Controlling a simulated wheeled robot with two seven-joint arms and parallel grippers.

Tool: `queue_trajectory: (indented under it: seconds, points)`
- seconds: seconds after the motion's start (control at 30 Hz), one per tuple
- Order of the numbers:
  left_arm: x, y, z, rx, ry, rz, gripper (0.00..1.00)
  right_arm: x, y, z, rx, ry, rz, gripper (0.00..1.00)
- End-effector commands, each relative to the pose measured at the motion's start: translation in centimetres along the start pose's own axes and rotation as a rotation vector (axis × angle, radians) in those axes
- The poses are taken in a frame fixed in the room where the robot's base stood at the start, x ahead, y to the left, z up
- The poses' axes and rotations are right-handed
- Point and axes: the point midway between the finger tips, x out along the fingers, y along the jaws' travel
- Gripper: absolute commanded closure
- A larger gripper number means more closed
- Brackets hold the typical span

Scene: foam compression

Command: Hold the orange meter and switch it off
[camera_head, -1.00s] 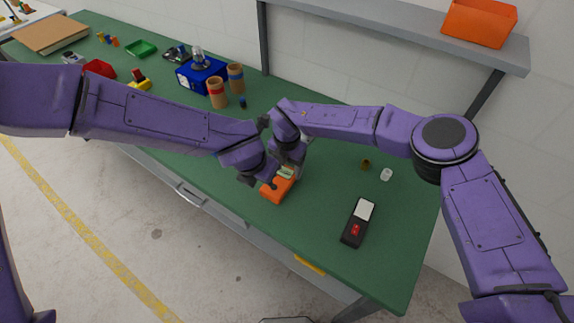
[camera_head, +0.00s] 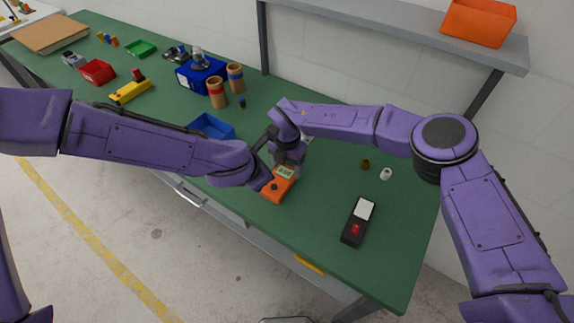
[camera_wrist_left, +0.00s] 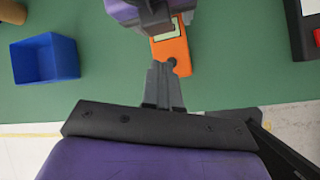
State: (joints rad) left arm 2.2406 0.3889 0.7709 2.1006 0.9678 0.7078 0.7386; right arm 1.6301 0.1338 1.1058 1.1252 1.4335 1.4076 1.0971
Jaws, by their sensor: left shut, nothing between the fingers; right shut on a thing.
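The orange meter (camera_head: 278,188) lies on the green table near its front edge, with a pale display and a dark round knob on its face. It also shows in the left wrist view (camera_wrist_left: 173,50), partly covered by my right gripper. My right gripper (camera_head: 288,165) comes down at the far end of the meter and is shut on it; its fingertips are mostly hidden. My left gripper (camera_wrist_left: 171,66) is shut and empty, its tips beside the knob end of the meter. I cannot tell whether the tips touch the knob.
A blue bin (camera_head: 212,126) stands left of the meter. A black device (camera_head: 358,221) with a red part lies to the right. Two small cylinders (camera_head: 385,174) stand behind that device. Cardboard tubes (camera_head: 217,94) and a blue box (camera_head: 202,74) are farther back.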

Motion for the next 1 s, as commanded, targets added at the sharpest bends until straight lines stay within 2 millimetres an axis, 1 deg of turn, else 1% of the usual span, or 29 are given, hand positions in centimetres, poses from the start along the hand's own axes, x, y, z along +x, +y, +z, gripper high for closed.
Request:
queue_trajectory:
  seconds: [0.03,0.13,0.2,0.3,0.37,0.47,0.6,0.8,1.0]
  points:
    - [-0.1,0.1,0.5,0.069,-0.042,0.019,1.0,0.4,-0.2,-0.2,-0.001,0.005,-0.007,0.66]
    - [-0.4,0.3,1.8,0.197,-0.118,0.061,1.0,0.4,-0.2,-0.2,-0.001,0.005,-0.006,0.66]
    - [-0.6,0.4,2.4,0.257,-0.151,0.082,1.0,0.4,-0.2,-0.2,-0.001,0.005,-0.006,0.66]
    - [-0.5,0.5,2.7,0.295,-0.172,0.097,1.0,0.4,-0.1,-0.2,-0.001,0.005,-0.006,0.66]
    - [-0.1,0.3,2.5,0.3,-0.174,0.099,1.0,0.4,-0.1,-0.2,-0.001,0.005,-0.006,0.66]
    - [1.0,0.0,1.8,0.298,-0.171,0.098,1.0,0.4,-0.1,-0.2,-0.002,0.005,-0.006,0.66]
    - [3.0,-0.7,0.6,0.297,-0.17,0.098,1.0,0.4,-0.1,-0.2,-0.002,0.005,-0.006,0.66]
    - [5.4,-1.5,-0.8,0.296,-0.172,0.098,1.0,0.4,-0.1,-0.2,-0.002,0.004,-0.006,0.66]
    - [6.5,-1.9,-1.4,0.296,-0.173,0.101,1.0,0.4,-0.1,-0.2,-0.002,0.004,-0.005,0.66]
